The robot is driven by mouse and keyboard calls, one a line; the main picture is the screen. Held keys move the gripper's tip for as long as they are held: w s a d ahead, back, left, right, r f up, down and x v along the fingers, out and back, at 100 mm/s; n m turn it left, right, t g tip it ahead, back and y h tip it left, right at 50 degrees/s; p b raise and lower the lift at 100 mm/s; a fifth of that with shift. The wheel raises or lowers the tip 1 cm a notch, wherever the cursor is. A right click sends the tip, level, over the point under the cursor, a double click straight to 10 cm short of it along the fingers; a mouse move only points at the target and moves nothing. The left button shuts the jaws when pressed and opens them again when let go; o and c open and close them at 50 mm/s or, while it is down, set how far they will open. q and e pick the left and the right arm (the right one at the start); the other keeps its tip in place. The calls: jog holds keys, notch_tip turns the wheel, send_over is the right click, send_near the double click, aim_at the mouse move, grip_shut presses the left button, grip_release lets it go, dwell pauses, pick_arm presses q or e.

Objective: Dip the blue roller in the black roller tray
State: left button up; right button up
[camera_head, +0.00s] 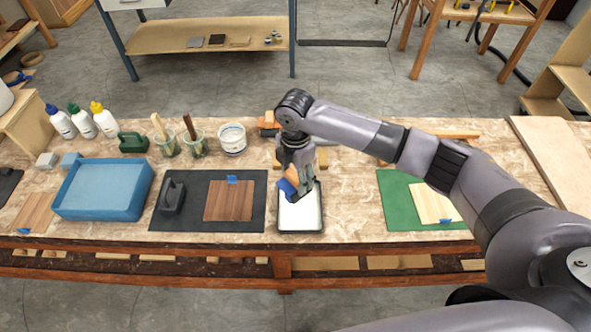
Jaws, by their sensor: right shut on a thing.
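The black roller tray (301,222) sits near the front edge of the workbench, with a white inside. My right gripper (299,190) is over the back part of the tray, pointing down. It is shut on the blue roller (287,188), whose blue part and orange-brown part show at the gripper's left side. I cannot tell whether the roller touches the white in the tray. The gripper and arm hide the back of the tray. My left gripper is not in view.
A dark mat (245,216) with a brown wood square (229,203) lies left of the tray. A green mat (393,208) with a pale wood piece lies right. A blue bin (104,188), bottles, brush cups (196,146) and a white tub (232,139) stand further left and back.

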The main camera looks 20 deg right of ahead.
jog(key=shift+w+f+n, duration=0.2)
jog(key=shift+n, duration=0.2)
jog(key=shift+f+b, duration=0.6)
jog(key=shift+b, duration=0.1)
notch_tip(320, 180, down, 3)
jog(key=b, duration=0.3)
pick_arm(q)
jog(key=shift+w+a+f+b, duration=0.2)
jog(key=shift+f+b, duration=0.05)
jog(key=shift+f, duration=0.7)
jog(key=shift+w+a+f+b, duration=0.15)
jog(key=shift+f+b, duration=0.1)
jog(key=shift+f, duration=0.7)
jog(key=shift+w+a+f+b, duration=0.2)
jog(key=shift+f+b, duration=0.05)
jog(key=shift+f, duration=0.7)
pick_arm(e)
jog(key=shift+f, duration=1.3)
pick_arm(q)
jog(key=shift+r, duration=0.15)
pick_arm(e)
jog(key=shift+r, duration=0.15)
notch_tip(320, 180, up, 6)
jog(key=p, duration=0.7)
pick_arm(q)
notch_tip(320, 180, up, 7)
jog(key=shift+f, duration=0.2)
